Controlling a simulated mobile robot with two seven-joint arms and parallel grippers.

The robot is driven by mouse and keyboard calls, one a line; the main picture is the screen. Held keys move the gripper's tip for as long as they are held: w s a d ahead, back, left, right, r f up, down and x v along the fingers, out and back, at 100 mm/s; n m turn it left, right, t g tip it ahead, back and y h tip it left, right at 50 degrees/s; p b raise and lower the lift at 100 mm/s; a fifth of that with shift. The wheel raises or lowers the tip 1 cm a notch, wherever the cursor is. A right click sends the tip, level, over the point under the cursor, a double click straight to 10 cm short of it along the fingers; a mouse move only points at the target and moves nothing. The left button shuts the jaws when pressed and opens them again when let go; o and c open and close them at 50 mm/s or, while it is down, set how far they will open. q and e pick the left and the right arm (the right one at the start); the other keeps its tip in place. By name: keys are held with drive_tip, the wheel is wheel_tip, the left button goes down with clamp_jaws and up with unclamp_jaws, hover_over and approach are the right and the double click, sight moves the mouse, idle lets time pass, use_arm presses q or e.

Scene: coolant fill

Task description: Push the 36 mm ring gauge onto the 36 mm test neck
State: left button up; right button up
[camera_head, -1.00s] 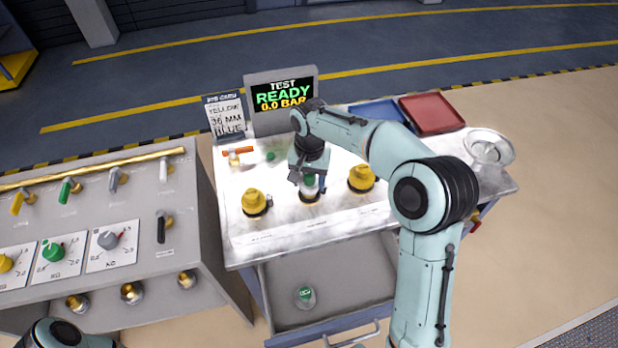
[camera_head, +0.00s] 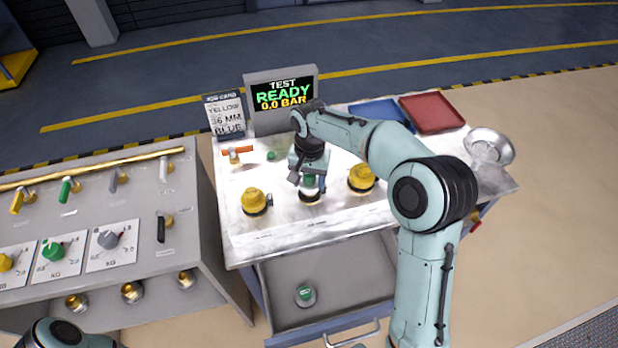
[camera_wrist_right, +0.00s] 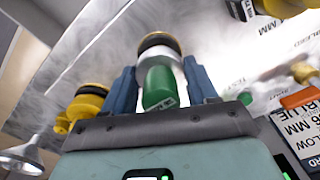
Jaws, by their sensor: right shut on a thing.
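My right gripper (camera_head: 309,183) is over the middle station of the white test bench. In the wrist view its blue fingers (camera_wrist_right: 165,90) are shut on the green handle of the ring gauge (camera_wrist_right: 160,88). The gauge's pale silver ring part is beyond the handle. A dark and brass collar of the test neck (camera_wrist_right: 158,40) shows just past the ring, in line with it. In the head view the neck's dark base (camera_head: 309,199) shows under the gauge. Gauge and neck look touching; I cannot tell how far the ring is on. My left gripper is out of view.
Yellow-capped fittings stand left (camera_head: 254,200) and right (camera_head: 361,178) of the neck. Another green-topped gauge (camera_head: 305,294) is in the open drawer (camera_head: 350,285). Blue and red trays (camera_head: 432,114) and a metal bowl (camera_head: 490,146) are at right.

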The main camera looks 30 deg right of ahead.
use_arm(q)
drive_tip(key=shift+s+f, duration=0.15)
use_arm(e)
drive_tip(key=shift+f, duration=0.25)
drive_tip(key=o, duration=1.2)
drive_tip(key=shift+f, duration=0.1)
wheel_tip(320, 180, up, 13)
drive_tip(key=shift+a+p, duration=0.1)
drive_tip(key=shift+p, duration=0.8)
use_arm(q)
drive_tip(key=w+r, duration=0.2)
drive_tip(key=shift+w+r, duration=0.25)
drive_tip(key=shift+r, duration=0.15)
use_arm(e)
drive_tip(key=shift+r, duration=0.35)
